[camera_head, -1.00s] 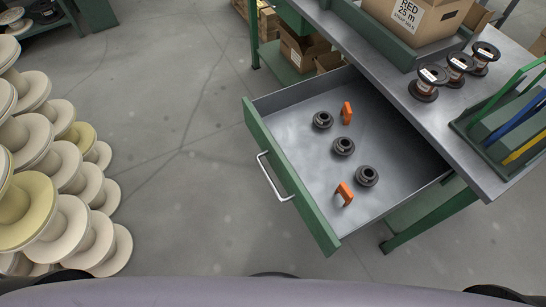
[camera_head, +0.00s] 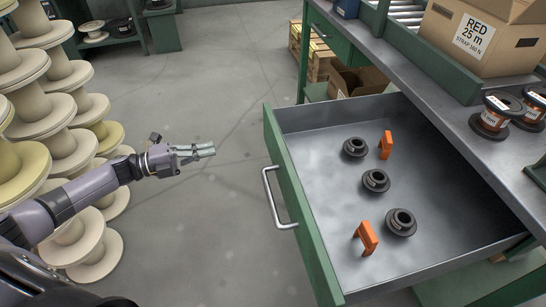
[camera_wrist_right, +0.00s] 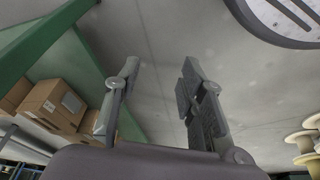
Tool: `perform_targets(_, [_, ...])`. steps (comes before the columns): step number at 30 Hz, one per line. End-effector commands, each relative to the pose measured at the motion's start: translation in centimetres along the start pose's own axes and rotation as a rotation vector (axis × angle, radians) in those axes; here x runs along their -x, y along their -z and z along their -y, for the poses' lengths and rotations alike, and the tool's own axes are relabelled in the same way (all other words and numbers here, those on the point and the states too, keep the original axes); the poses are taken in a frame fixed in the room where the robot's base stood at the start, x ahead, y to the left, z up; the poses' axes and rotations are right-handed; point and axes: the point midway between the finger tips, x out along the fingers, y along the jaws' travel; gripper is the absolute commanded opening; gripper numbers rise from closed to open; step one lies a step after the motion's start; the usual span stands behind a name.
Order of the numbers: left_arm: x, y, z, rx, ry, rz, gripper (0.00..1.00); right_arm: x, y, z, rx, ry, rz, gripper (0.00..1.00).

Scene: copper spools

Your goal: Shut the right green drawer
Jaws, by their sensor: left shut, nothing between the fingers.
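The right green drawer stands pulled far out of the workbench, with its green front (camera_head: 297,215) toward the open floor. A pale bar handle (camera_head: 270,200) is on that front. Inside lie several dark round parts (camera_head: 376,181) and two orange brackets (camera_head: 367,238). My left gripper (camera_head: 212,150) is shut and empty, in the air left of the drawer front, clear of the handle. My right gripper (camera_wrist_right: 160,68) shows in the right wrist view with its fingers apart and nothing between them. It is out of the head view.
The grey bench top (camera_head: 455,110) bears a cardboard box (camera_head: 485,35) and copper spools (camera_head: 495,115). Another green drawer (camera_head: 328,35) sits closed farther along the bench. Pale spools (camera_head: 60,145) are stacked at the left. Floor (camera_head: 215,215) between the stacks and drawer is clear.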

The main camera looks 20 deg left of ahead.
Motion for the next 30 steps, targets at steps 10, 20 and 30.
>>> perform_targets(10, [-2.2,1.3,1.2,-0.056,0.006,-0.076,0.0,1.3,0.3,-0.1,-0.001,-0.001,-0.009,0.37])
perform_targets(20, [-9.3,1.7,1.2,-0.055,0.007,-0.073,0.0,1.9,0.5,-0.1,-0.002,-0.002,-0.014,0.37])
perform_targets(30, [-13.6,2.0,1.1,-0.053,0.003,-0.07,0.0,2.2,0.4,-0.1,-0.003,-0.003,-0.012,0.37])
